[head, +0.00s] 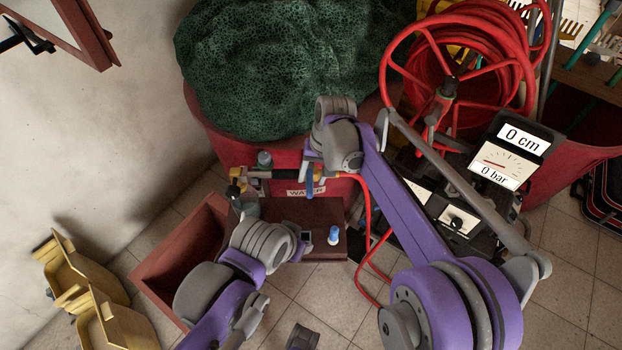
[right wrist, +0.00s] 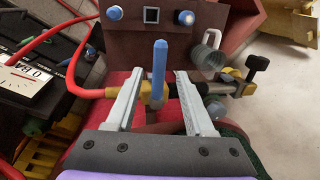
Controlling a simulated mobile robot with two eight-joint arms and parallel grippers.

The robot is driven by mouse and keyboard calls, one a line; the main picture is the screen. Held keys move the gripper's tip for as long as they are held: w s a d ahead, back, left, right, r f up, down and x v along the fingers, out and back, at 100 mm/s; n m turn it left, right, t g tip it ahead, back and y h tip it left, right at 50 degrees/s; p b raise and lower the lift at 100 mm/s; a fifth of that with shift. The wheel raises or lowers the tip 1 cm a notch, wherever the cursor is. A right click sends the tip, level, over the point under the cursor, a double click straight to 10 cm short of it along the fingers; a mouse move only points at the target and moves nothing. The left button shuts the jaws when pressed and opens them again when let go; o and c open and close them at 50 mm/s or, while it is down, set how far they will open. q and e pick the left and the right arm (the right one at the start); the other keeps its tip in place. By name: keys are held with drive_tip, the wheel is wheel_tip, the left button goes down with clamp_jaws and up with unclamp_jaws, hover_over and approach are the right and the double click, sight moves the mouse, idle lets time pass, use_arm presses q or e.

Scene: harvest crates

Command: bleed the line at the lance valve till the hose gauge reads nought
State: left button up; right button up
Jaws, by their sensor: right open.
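The lance (head: 275,174) lies level across the red WATER tub; it also shows in the right wrist view (right wrist: 213,88). Its valve has a blue lever (right wrist: 159,72), standing crosswise to the lance. My right gripper (right wrist: 158,74) is open, one finger on each side of the lever, with gaps visible; in the head view its wrist (head: 335,135) partly covers the valve. The red hose (head: 365,205) joins the lance at the valve. The hose gauge (head: 495,165) reads 0 bar, under a display reading 0 cm. My left arm shows low in the head view, but its fingers do not.
A red hose reel (head: 460,60) stands at the back right. A green net heap (head: 280,65) lies on the tub. A brown box (head: 180,255) with a panel of blue knobs stands in front. Yellow crates (head: 85,290) lie at left. Tiled floor is free at lower right.

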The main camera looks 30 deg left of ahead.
wheel_tip(320, 180, up, 8)
drive_tip(key=d, duration=0.1)
drive_tip(key=shift+w+d+r, duration=0.2)
drive_tip(key=shift+w+d, duration=0.05)
drive_tip(key=shift+w, duration=0.1)
drive_tip(key=s+d+r+m+t+p, duration=0.1)
drive_tip(key=d+r, duration=0.1)
drive_tip(key=d, duration=0.8)
drive_tip(key=s+d+r+m+t+p, duration=0.1)
drive_tip(key=s+d+m+t, duration=0.1)
drive_tip(key=d, duration=0.9)
drive_tip(key=s+d+f+t, duration=0.1)
drive_tip(key=s+d+f, duration=0.1)
drive_tip(key=s+d, duration=0.3)
drive_tip(key=s+d+f+m+t+h, duration=0.1)
drive_tip(key=s+d+f, duration=0.1)
drive_tip(key=s+d, duration=0.3)
drive_tip(key=s+d+f+m+t+h+p, duration=0.1)
drive_tip(key=s+d, duration=0.3)
drive_tip(key=d, duration=0.4)
drive_tip(key=shift+s+f, duration=0.4)
drive_tip(key=shift+f, duration=0.4)
